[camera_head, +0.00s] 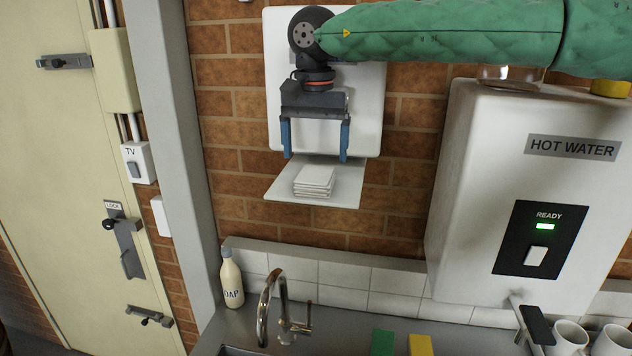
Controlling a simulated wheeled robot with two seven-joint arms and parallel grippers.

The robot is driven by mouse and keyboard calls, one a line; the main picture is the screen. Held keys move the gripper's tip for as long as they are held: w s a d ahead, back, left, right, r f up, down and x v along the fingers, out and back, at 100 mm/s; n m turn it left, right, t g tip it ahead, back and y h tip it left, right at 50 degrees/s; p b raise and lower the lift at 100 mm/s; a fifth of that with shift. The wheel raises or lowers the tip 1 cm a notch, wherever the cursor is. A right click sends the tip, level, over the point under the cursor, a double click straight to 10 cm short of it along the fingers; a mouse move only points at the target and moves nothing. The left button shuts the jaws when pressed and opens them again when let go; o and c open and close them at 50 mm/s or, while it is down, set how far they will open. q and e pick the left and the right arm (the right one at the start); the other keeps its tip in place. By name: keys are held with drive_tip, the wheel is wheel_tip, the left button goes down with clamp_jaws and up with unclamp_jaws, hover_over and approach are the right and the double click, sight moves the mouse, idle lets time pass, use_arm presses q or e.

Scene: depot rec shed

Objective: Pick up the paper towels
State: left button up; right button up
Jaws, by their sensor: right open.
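The paper towels (314,181) are a small white stack lying on a light grey shelf (345,190) that juts out below a white wall panel (368,120). My right gripper (315,155) points down in front of the panel, with its blue fingers apart and nothing between them. The fingertips appear just above the stack in the picture, one on each side of it. I cannot tell the exact depth between fingers and stack. My right arm comes in from the right in a green sleeve. My left gripper is not in view.
A white hot water unit (470,190) stands out from the brick wall at right, below my arm. Below are a curved tap (268,305), a soap bottle (231,278), green and yellow blocks and white mugs (569,338). A grey post and door are at left.

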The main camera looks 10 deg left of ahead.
sight(316, 173)
drive_tip(key=f, duration=0.2)
drive_tip(key=w+f, duration=0.1)
drive_tip(key=shift+f, duration=0.4)
drive_tip(key=shift+s+f+b, duration=0.2)
drive_tip(key=shift+f+b, duration=0.15)
drive_tip(key=shift+f, duration=0.1)
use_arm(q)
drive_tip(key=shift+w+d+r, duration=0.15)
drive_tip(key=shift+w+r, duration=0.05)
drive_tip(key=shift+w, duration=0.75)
use_arm(e)
drive_tip(key=shift+w+f, duration=0.1)
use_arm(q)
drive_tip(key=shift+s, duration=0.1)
use_arm(e)
drive_tip(key=c, duration=1)
